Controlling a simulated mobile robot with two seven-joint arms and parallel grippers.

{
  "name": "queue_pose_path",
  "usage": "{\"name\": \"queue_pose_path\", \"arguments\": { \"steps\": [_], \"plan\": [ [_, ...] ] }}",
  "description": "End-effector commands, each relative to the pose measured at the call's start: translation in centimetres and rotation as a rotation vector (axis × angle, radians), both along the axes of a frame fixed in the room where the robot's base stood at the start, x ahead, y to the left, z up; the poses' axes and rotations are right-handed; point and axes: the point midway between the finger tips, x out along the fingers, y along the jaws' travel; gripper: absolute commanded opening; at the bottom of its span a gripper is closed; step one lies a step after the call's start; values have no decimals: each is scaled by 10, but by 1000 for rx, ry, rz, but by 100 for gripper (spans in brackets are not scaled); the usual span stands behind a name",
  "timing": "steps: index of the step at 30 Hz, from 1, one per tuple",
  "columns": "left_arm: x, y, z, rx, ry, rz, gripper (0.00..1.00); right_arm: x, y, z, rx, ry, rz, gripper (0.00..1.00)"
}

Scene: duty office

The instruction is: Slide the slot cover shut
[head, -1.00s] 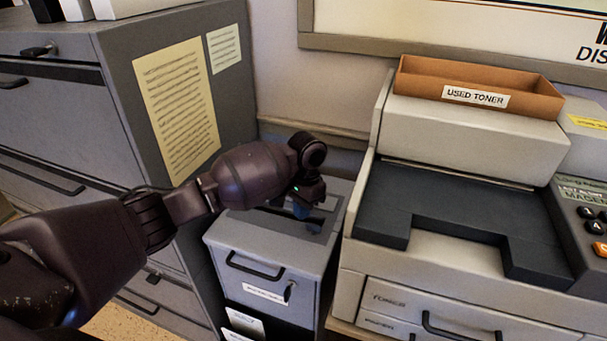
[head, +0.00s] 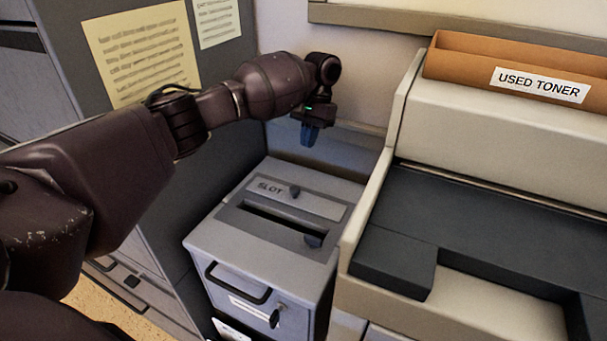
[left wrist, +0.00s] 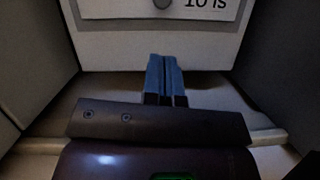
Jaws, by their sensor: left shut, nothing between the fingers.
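The slot cover (head: 270,188) is a light grey plate marked SLOT with a small dark knob (head: 294,191), on top of a grey cabinet (head: 215,242). In front of it a long dark slot (head: 268,216) lies open, with a dark piece (head: 313,240) at its right end. My left gripper (head: 309,138) hangs above and behind the cover, its blue fingers shut and empty, apart from the knob. In the left wrist view the shut fingers (left wrist: 165,72) point towards the cover (left wrist: 115,8), whose lettering is upside down, and the knob (left wrist: 162,3) is cut off by the top edge. My right gripper is out of view.
A grey filing cabinet (head: 225,105) with paper notices stands close on the left. A printer (head: 465,130) with a brown USED TONER box (head: 460,65) stands close on the right. The wall is behind; there is free air above the slot cabinet.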

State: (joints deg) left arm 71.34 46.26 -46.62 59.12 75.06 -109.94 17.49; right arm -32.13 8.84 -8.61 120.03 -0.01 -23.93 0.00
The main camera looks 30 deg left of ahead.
Motion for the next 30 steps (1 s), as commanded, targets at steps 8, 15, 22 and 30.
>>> {"name": "queue_pose_path", "arguments": {
  "steps": [8,15,22,30],
  "plan": [
    [-6,1,-20,1,3,0,0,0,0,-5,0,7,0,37],
    [-18,2,-59,1,5,-1,0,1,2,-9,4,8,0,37],
    [-27,3,-87,1,3,0,0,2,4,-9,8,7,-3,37],
    [-30,3,-96,1,0,0,0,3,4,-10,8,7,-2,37]
  ]
}}
